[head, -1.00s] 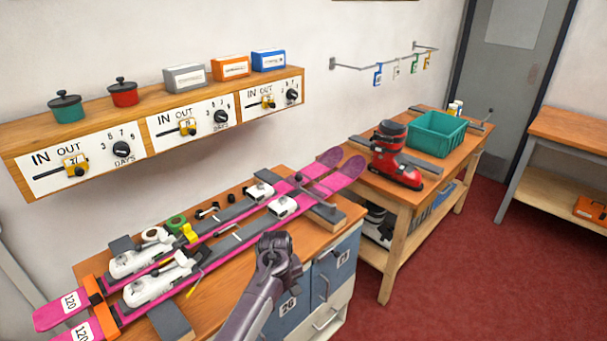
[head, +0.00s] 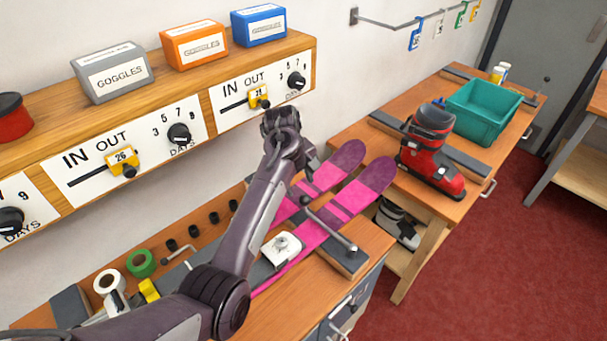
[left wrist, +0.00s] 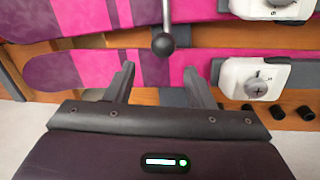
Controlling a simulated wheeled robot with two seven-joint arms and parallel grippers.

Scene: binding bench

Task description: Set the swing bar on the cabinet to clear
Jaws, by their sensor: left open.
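The swing bar (head: 330,228) is a thin metal rod with a dark ball knob at its far end, on the right end of the wooden cabinet top (head: 283,318). It lies across the pink skis. In the left wrist view the rod and its black knob (left wrist: 163,43) come in from the top, over the skis. My left gripper (head: 309,165) is above the skis' far end, partly hidden by its own wrist. In the left wrist view its fingers (left wrist: 163,85) are open and empty, with the knob just beyond the gap. No clear marking is readable. My right gripper is out of view.
Pink skis (head: 368,185) with white bindings (head: 281,249) lie under the bar. A wall shelf (head: 190,62) with goggles boxes and sliders is close behind my left arm. A red boot (head: 433,160) and green crate (head: 484,115) stand on the right bench.

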